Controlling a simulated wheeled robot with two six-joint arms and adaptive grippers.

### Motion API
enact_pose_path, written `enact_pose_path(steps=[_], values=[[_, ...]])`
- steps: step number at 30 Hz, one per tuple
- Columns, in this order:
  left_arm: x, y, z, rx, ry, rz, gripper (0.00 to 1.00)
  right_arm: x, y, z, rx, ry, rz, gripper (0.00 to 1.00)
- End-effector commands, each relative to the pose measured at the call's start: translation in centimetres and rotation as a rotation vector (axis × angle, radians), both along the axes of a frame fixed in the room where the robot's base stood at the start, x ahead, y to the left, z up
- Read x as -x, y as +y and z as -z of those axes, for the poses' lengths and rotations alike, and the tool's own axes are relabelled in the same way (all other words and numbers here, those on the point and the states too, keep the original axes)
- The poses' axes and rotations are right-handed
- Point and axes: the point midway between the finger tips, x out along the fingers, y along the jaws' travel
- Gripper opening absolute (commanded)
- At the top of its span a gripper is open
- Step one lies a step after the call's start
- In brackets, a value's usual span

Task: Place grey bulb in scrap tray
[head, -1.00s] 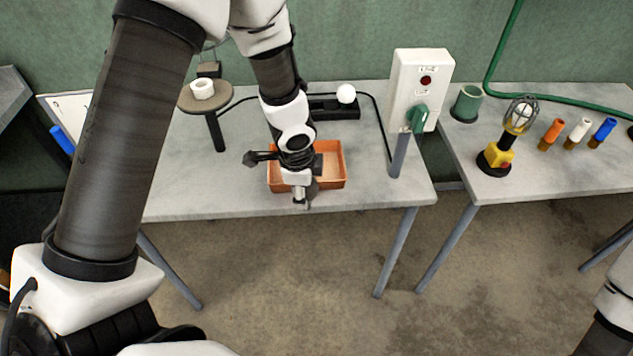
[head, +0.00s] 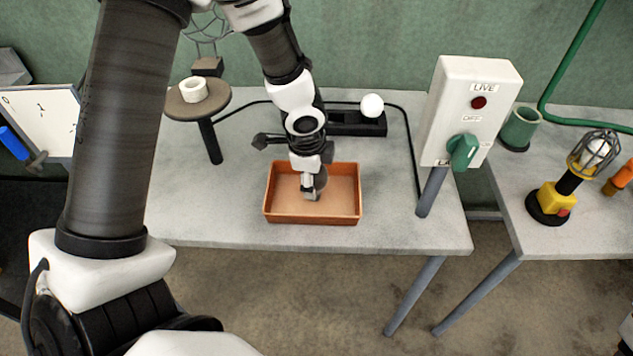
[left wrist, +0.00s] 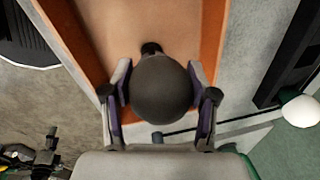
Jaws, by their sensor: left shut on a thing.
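The grey bulb (left wrist: 162,90) is a dark grey ball with a short black stem, seen in the left wrist view between my left gripper's fingers. The left gripper (left wrist: 160,100) is shut on it, with one finger on each side. In the head view the left gripper (head: 312,188) points down over the orange scrap tray (head: 312,219), with part of the grey bulb (head: 321,178) showing beside the fingers. The tray's rim and floor also show in the left wrist view (left wrist: 212,45). The tray looks empty. I cannot tell the exact height of the bulb above its floor. My right gripper is not in view.
A black holder (head: 345,124) with a white bulb (head: 372,105) stands behind the tray. A switch post (head: 468,105) marked LIVE rises to the right. A caged lamp (head: 584,160) stands on the right table.

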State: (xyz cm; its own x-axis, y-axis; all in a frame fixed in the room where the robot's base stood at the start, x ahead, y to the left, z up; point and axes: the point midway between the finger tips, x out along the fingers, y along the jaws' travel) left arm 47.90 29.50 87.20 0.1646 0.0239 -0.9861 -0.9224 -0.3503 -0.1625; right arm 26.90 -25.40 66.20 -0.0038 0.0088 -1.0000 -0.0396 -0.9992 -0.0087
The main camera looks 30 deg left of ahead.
Motion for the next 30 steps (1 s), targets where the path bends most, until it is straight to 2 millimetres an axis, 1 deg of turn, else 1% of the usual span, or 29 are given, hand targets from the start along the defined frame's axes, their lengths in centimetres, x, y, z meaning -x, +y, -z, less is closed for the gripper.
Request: enact_pose_path(steps=[5,9,10,12,20,23,26,30], values=[[0.0,0.0,-0.3,0.001,0.000,0.000,0.23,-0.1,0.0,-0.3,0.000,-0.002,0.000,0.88],[0.0,0.0,0.3,0.001,0.000,0.000,0.23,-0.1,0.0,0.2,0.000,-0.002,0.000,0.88],[0.0,0.0,0.2,0.001,0.000,0.000,0.62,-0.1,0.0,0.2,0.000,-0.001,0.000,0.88],[0.0,0.0,0.1,0.001,0.000,0.000,0.83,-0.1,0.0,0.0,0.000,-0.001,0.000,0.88],[0.0,0.0,0.1,0.001,0.000,0.000,0.83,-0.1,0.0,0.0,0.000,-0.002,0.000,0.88],[0.0,0.0,-0.3,0.001,0.000,0.000,0.83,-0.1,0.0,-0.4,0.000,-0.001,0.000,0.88],[0.1,-0.1,-1.8,0.001,-0.002,-0.002,0.83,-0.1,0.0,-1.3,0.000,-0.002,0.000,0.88],[0.6,-0.1,-5.3,0.001,-0.004,-0.001,0.83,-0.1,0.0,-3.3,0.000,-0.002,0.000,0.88]])
